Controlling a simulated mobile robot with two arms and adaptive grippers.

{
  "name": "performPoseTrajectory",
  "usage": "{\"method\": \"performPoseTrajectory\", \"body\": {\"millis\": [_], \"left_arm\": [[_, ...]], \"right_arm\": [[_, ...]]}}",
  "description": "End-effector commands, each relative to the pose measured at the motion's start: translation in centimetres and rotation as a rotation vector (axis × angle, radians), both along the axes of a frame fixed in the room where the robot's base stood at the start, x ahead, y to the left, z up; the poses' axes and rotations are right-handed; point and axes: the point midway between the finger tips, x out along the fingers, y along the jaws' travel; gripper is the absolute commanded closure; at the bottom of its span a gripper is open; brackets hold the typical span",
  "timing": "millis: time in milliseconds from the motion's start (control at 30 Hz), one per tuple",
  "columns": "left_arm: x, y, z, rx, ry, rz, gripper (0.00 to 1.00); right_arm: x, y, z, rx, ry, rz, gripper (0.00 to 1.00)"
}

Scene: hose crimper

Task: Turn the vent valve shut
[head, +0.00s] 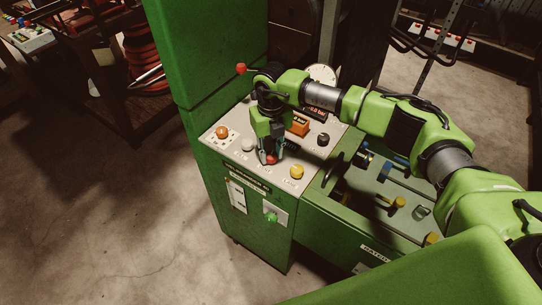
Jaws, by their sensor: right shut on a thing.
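My right gripper (269,156) points down over the sloped control panel. It is shut on a small red knob (271,160) near the panel's front edge, and its fingers hide part of the knob. The labels are too small to read, so I cannot tell which control is the vent valve. A green knob (271,217) sits on a pale plate on the cabinet's front face, below the gripper. My left gripper is not in view.
The panel also carries an orange knob (222,132), a grey knob (247,144), a yellow knob (297,172) and a black knob (323,139). A red ball-topped lever (241,68) stands behind. The green machine deck (378,195) lies right. Floor at left is clear.

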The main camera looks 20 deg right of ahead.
Motion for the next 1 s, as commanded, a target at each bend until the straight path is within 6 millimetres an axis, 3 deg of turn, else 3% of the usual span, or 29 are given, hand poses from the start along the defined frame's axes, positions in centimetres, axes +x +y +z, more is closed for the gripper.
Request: {"method": "performPoseTrajectory", "body": {"millis": [33,300,1000], "left_arm": [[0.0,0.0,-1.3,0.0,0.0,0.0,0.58],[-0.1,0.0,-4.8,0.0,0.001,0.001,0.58],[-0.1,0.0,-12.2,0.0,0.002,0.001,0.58]], "right_arm": [[0.1,0.0,-0.5,0.0,-0.003,0.04,0.96],[0.1,-0.1,-0.6,-0.001,-0.003,0.296,0.96],[0.1,0.0,-0.4,-0.001,-0.002,0.958,0.96]]}}
